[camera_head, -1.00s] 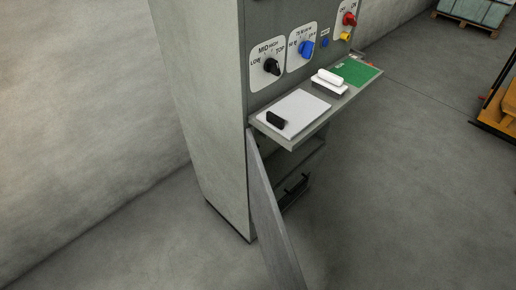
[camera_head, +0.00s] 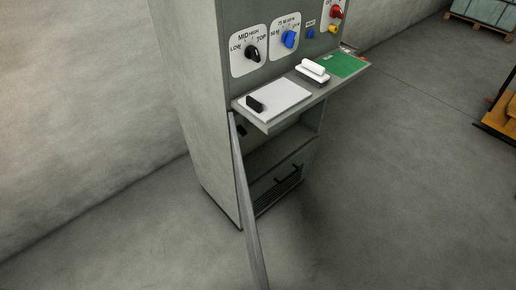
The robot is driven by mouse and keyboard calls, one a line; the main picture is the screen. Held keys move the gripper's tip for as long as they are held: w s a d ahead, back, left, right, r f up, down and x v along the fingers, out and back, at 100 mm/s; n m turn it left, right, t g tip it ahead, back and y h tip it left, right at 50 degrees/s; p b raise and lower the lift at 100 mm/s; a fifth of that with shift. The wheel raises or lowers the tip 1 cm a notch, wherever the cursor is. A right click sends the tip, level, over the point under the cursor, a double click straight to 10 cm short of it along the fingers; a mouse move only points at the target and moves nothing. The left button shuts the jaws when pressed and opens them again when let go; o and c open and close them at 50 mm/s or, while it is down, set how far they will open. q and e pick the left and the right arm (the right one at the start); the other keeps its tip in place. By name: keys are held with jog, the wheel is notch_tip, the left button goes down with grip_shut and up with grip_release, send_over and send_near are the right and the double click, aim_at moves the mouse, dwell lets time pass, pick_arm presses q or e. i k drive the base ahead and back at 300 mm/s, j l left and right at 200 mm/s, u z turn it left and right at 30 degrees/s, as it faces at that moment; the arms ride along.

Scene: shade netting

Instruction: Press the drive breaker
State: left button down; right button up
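A grey control cabinet (camera_head: 185,110) stands against the wall, left of centre. Its panel carries a black knob (camera_head: 252,53) marked LOW, MID, HIGH and TOP, a blue knob (camera_head: 289,39), a small blue part (camera_head: 310,33) under a label, a red knob (camera_head: 337,12) and a yellow one (camera_head: 333,29). Below the shelf, a door (camera_head: 246,200) stands open, seen nearly edge-on. A small dark part (camera_head: 241,131) shows inside the compartment near the hinge side. I cannot tell which part is the drive breaker. Neither gripper is in view.
A shelf (camera_head: 267,124) juts out, holding a white pad (camera_head: 280,98), a black block (camera_head: 255,104), a white-handled tool (camera_head: 313,68) and a green board (camera_head: 343,64). A black handle (camera_head: 288,174) is low in the cabinet. Floor on the right is clear up to orange equipment (camera_head: 499,118).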

aim_at(241, 130)
jog(key=i+l+u, duration=0.15)
jog(key=l, duration=0.65)
jog(key=l+u, duration=0.1)
jog(key=l, duration=0.75)
jog(key=i+l+u, duration=0.1)
jog(key=i+l, duration=0.2)
jog(key=i, duration=0.15)
jog(key=i+l, duration=0.35)
jog(key=i+j+u, duration=0.05)
